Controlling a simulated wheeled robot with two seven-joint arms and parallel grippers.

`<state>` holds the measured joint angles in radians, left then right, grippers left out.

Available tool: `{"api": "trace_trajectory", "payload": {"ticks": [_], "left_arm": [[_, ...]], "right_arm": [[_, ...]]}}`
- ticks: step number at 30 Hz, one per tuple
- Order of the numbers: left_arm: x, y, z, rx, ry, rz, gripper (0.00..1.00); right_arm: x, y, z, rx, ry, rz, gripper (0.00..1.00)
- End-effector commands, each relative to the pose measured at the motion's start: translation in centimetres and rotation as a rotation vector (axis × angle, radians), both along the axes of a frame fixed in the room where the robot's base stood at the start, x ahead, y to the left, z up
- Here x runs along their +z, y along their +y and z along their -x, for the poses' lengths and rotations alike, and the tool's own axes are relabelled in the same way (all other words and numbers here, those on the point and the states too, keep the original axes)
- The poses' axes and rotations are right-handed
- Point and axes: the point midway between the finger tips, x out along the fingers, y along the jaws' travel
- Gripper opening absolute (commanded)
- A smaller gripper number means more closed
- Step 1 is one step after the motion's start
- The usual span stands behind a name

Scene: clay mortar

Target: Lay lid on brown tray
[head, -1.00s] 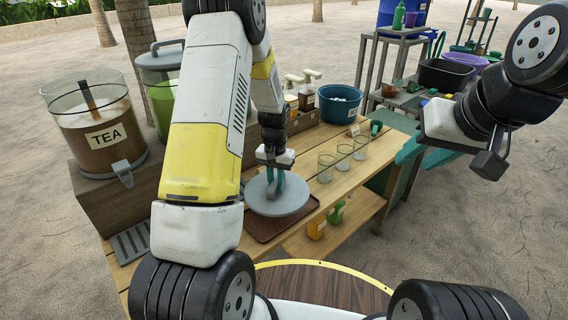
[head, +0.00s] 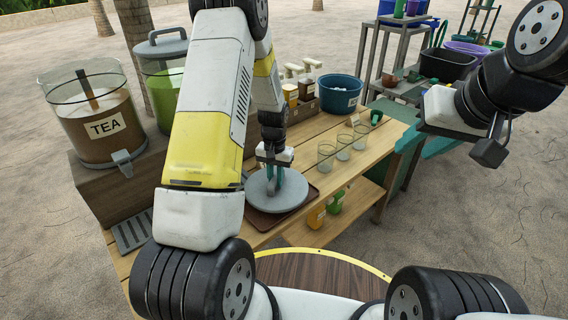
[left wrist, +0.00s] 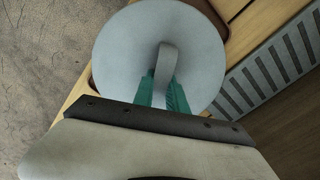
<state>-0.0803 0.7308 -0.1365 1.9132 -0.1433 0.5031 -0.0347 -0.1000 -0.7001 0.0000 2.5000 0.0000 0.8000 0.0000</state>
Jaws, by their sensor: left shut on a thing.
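The lid (head: 290,198) is a round grey disc with a raised loop handle. My left gripper (head: 274,184) is shut on the handle, with teal fingers on both sides. The lid and its handle fill the upper middle of the left wrist view (left wrist: 125,50), where my left gripper (left wrist: 163,90) shows from behind. The brown tray (head: 262,226) lies on the wooden counter under the lid. Its front edge and right corner show; the rest is hidden. I cannot tell whether lid and tray touch. My right gripper (head: 440,108) is at the upper right, away from the counter; its fingers are not clear.
Glass cups (head: 343,147) stand right of the lid. A blue tub (head: 340,92) and a bottle crate are behind. A tea dispenser (head: 95,120) stands at the left, near a grey slatted grate (head: 132,232). Bottles (head: 316,216) sit on the lower shelf.

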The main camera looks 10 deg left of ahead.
Motion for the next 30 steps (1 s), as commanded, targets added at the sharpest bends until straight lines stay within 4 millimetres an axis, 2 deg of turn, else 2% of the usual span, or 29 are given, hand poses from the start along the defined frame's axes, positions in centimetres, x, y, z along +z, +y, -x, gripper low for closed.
{"api": "trace_trajectory", "payload": {"ticks": [30], "left_arm": [[-0.86, 0.15, 0.46, 0.000, -0.001, 0.000, 0.00]], "right_arm": [[0.00, 0.00, 0.00, 0.000, 0.000, 0.000, 0.36]]}}
